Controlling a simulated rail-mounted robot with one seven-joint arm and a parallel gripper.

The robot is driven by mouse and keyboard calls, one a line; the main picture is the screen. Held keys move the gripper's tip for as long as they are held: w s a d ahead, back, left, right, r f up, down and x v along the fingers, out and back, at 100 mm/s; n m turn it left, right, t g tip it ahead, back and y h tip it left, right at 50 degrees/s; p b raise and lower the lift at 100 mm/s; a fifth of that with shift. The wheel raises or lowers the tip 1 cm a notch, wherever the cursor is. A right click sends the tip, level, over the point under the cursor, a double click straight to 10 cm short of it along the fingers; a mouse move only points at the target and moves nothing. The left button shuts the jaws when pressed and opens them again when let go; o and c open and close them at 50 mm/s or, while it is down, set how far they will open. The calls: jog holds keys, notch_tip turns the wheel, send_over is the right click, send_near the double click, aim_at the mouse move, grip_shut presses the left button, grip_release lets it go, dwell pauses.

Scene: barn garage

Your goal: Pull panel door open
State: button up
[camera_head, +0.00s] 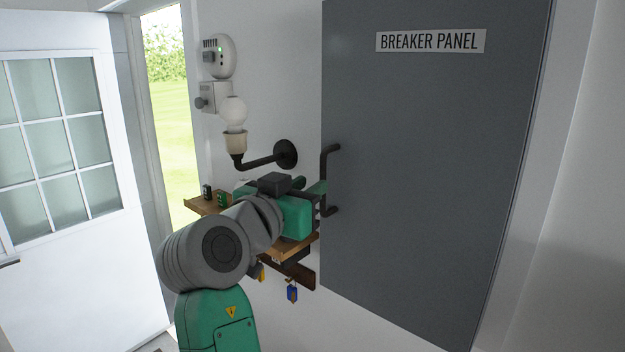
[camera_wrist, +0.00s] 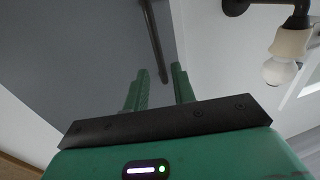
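The grey panel door (camera_head: 430,160) carries a "BREAKER PANEL" label (camera_head: 431,40) and appears closed. Its dark bar handle (camera_head: 327,152) stands upright by the door's left edge. In the wrist view, the door (camera_wrist: 80,50) fills the upper left and the handle (camera_wrist: 154,40) runs down toward my fingers. My gripper (camera_head: 319,188) is at the handle's lower part in the head view. In the wrist view, my gripper (camera_wrist: 161,72) has its green fingers apart, with the handle's end showing between the tips. I cannot tell whether either finger touches the bar.
A wall lamp with a bulb (camera_head: 233,112) sticks out left of the door, above my arm. A small wooden shelf (camera_head: 297,245) with hanging keys (camera_head: 292,293) is below and behind my gripper. A white windowed door (camera_head: 75,170) stands at the left. The space right of the handle is clear.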

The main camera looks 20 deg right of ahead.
aim_at(321, 177)
jog(key=p+x, duration=0.1)
jog(key=x, duration=0.3)
jog(key=shift+w+d+r, duration=0.1)
jog(key=shift+w+d, duration=0.15)
jog(key=shift+d, duration=0.1)
jog(key=shift+w+d, duration=0.4)
jog(key=shift+c, duration=0.5)
grip_shut()
